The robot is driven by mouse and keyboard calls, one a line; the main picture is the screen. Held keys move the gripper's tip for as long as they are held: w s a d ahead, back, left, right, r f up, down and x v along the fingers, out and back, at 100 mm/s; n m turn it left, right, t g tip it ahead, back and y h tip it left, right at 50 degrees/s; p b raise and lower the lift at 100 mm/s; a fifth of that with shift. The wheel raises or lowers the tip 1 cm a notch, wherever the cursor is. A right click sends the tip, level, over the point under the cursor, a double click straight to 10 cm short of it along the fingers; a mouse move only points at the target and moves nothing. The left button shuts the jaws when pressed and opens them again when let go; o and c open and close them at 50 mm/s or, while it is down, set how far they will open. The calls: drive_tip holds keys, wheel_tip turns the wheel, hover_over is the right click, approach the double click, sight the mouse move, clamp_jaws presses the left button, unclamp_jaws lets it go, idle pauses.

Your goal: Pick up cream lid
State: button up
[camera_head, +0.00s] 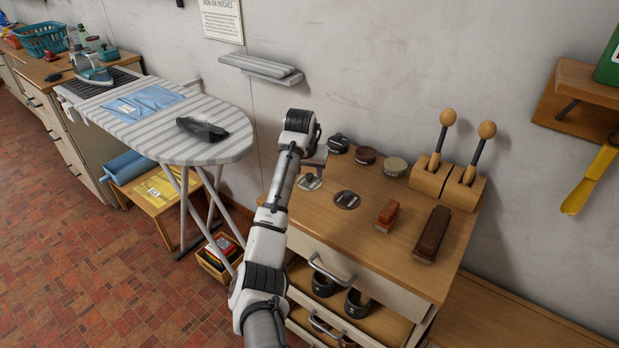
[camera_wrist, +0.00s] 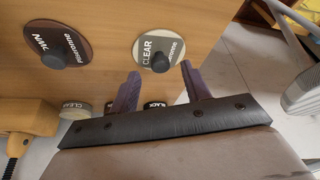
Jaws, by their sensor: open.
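The cream lid (camera_wrist: 146,47) is a round disc marked CLEAR with a black knob, lying flat on the wooden cabinet top. In the head view the cream lid (camera_head: 310,183) is at the cabinet's left side, partly covered by my gripper (camera_head: 314,166). In the wrist view my gripper (camera_wrist: 160,70) is open and empty. Its two fingers point towards the cream lid, with the knob between the fingertip lines. I cannot tell the height of the fingertips above the lid.
A brown lid (camera_wrist: 57,32) with a black knob lies beside the cream one. Black (camera_head: 338,143), brown (camera_head: 366,156) and cream (camera_head: 395,166) tins stand along the back. Brushes (camera_head: 387,216) lie to the right. An ironing board (camera_head: 170,137) stands left of the cabinet.

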sight(310, 179)
drive_tip(key=shift+x, duration=1.3)
clamp_jaws()
drive_tip(key=shift+r, duration=0.1)
